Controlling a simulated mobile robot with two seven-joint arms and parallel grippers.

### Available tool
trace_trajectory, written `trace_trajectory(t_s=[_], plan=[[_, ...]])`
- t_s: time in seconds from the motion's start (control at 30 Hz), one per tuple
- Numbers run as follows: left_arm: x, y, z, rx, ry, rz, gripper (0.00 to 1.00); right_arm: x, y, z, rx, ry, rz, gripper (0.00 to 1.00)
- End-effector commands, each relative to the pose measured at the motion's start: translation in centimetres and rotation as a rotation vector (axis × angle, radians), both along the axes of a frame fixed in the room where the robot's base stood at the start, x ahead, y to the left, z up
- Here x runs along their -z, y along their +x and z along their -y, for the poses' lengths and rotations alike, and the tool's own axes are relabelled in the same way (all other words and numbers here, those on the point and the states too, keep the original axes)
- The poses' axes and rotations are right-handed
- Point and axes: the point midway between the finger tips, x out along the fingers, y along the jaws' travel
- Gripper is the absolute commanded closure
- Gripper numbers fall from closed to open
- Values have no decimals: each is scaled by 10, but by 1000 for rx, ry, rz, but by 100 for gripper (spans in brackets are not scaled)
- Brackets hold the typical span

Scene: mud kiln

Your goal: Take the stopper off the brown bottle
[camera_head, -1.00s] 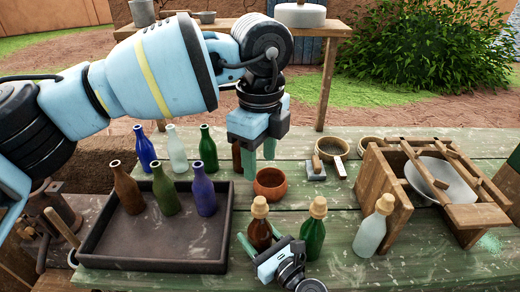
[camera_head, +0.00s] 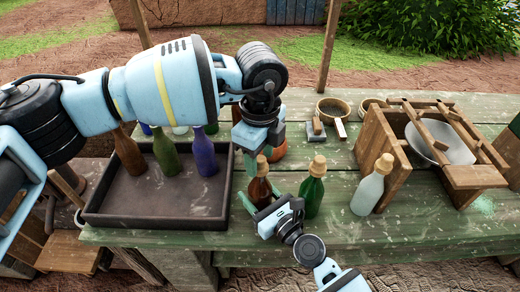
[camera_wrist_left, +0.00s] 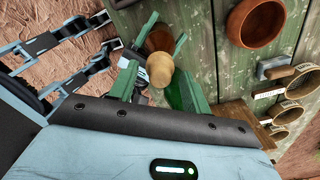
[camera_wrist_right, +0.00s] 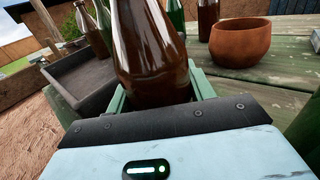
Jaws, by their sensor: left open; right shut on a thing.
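The brown bottle (camera_head: 259,191) stands upright at the table's front edge, with a pale stopper (camera_head: 262,166) in its neck. My right gripper (camera_head: 258,204) is shut on the bottle's body; the right wrist view shows the brown glass (camera_wrist_right: 155,55) between its fingers. My left gripper (camera_head: 257,154) is open and points down just above the stopper. In the left wrist view the stopper (camera_wrist_left: 160,70) lies between the open green fingers. Contact between these fingers and the stopper cannot be made out.
A stoppered green bottle (camera_head: 313,188) stands close on the right, and a clear one (camera_head: 371,186) farther right. A dark tray (camera_head: 155,222) with several bottles is on the left. A clay bowl (camera_wrist_left: 256,22) sits behind, and a wooden frame (camera_head: 385,150) stands at right.

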Motion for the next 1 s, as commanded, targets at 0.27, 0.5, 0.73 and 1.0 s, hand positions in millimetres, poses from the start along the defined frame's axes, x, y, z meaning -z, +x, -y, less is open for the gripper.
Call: trace_trajectory(t_s=[0.27,0.5,0.73,1.0], plan=[[0,0,0,0,0,0,70,0,0,0,0,0,0,88],[0,0,0,0,1,0,100,0,0,0,0,0,0,88],[0,0,0,0,1,1,100,0,0,0,0,1,1,88],[0,0,0,0,1,1,100,0,0,0,0,1,1,88]])
